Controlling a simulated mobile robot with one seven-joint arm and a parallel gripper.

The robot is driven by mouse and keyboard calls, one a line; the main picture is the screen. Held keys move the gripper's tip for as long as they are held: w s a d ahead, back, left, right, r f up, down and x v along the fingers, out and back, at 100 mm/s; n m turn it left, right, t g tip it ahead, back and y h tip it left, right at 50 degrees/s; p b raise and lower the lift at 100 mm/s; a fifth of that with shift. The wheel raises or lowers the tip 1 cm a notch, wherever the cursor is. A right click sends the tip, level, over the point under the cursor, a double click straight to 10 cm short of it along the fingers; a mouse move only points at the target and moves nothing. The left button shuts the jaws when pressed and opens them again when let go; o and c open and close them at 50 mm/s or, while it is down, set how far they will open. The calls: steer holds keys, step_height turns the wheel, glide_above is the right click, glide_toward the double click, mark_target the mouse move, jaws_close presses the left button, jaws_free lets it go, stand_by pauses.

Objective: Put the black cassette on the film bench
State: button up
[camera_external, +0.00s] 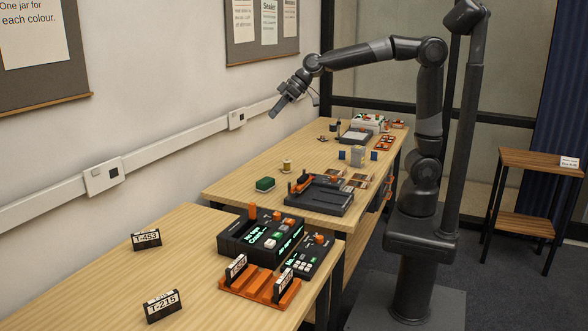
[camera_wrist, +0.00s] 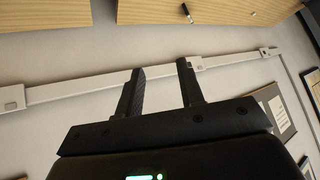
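Two small black cassettes with white labels stand on the near wooden table: T-453 (camera_external: 146,240) and T-215 (camera_external: 162,306). Two similar black labelled pieces, one left (camera_external: 237,270) and one right (camera_external: 283,287), stand in an orange rack (camera_external: 258,297). I cannot tell which one the task means. A small brown two-shelf stand (camera_external: 545,162) at the far right bears a white card too small to read; I cannot tell whether it is the film bench. My gripper (camera_external: 275,112) is raised near the wall, over the far table. In the wrist view its fingers (camera_wrist: 161,70) are apart with nothing between them.
A black device with lit buttons (camera_external: 250,236) and a smaller keypad (camera_external: 309,258) sit behind the rack. The stand's top is mostly clear.

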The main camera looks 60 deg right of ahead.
steer(key=s+d+f+m+h, duration=0.2)
steer(key=s+d+f+m, duration=0.1)
steer(key=s+d, duration=0.8)
steer(key=s+d+f+m+h, duration=0.3)
steer(key=s+d+f, duration=0.3)
steer(key=s+d, duration=0.6)
steer(key=s, duration=0.2)
steer(key=shift+s+g+h, duration=0.3)
steer(key=shift+s+g, duration=0.1)
steer(key=shift+o, duration=0.4)
steer(key=shift+d, duration=0.1)
